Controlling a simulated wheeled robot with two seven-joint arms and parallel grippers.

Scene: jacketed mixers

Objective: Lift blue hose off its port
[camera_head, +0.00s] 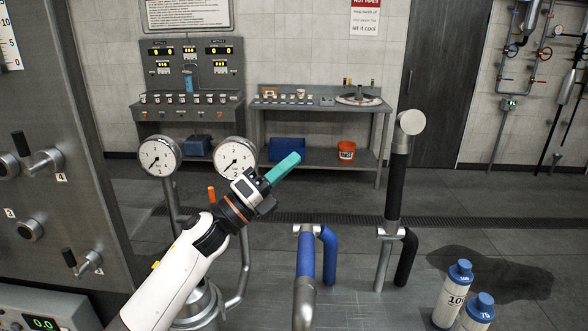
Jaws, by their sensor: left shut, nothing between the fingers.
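A blue hose (329,258) bends down on the right side of a metal fitting (305,229) in the lower middle of the head view. A thicker blue sleeve (306,260) runs from the same fitting toward me and ends at a grey metal end (304,302). I cannot tell where the hose's lower end seats. My left gripper (286,168) has teal fingers pressed together, pointing up and right. It shows above and left of the blue hose, apart from it, with nothing held. My right gripper is out of view.
A black hose (407,258) and an upright black-sleeved pipe (394,185) stand to the right. Two gauges (160,156) (235,158) stand behind my left arm. Two blue-capped bottles (452,296) (476,314) are at lower right. A grey panel (45,110) fills the left.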

